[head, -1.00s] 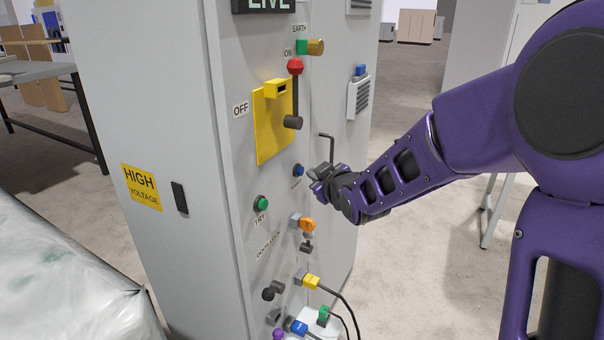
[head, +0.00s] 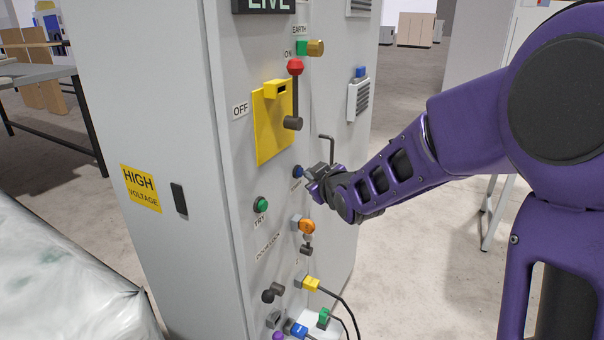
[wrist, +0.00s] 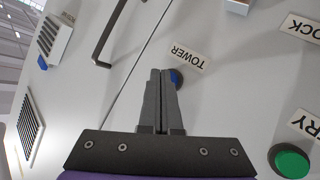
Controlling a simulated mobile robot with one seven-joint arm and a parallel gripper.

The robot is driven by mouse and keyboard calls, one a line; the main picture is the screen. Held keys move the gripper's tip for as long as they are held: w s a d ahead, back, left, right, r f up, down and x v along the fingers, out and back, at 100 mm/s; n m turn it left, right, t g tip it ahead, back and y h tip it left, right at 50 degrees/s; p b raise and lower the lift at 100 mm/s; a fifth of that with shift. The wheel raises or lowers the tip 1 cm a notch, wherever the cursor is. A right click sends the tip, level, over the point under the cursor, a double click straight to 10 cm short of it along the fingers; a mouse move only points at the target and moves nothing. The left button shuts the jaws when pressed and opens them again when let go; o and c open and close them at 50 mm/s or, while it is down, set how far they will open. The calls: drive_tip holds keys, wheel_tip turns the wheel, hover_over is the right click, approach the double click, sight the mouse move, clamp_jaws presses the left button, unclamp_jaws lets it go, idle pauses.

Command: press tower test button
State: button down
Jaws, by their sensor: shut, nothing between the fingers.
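In the wrist view the closed fingers of my gripper (wrist: 161,72) overlap the button's left edge. I cannot tell whether they touch it.
A green TRY button (head: 261,204) is below and left of the blue one. A red-knobbed lever (head: 295,68) on a yellow plate is above. A bent grey handle (head: 331,147) sticks out close to my gripper. Plugs and cables (head: 345,305) hang lower.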

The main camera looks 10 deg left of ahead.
drive_tip(key=shift+a, duration=0.2)
drive_tip(key=shift+d, duration=0.1)
idle(0.4)
drive_tip(key=shift+s+d, duration=0.25)
drive_tip(key=shift+d, duration=0.5)
drive_tip(key=shift+d, duration=0.1)
drive_tip(key=shift+s+d+p, duration=0.3)
drive_tip(key=shift+d+p, duration=0.05)
drive_tip(key=shift+d, duration=0.4)
drive_tip(key=shift+s+d+p, duration=0.25)
drive_tip(key=shift+d+p, duration=0.1)
drive_tip(key=shift+d, duration=0.4)
drive_tip(key=shift+s+d+p, duration=0.3)
drive_tip(key=shift+d+p, duration=0.05)
drive_tip(key=shift+d, duration=0.4)
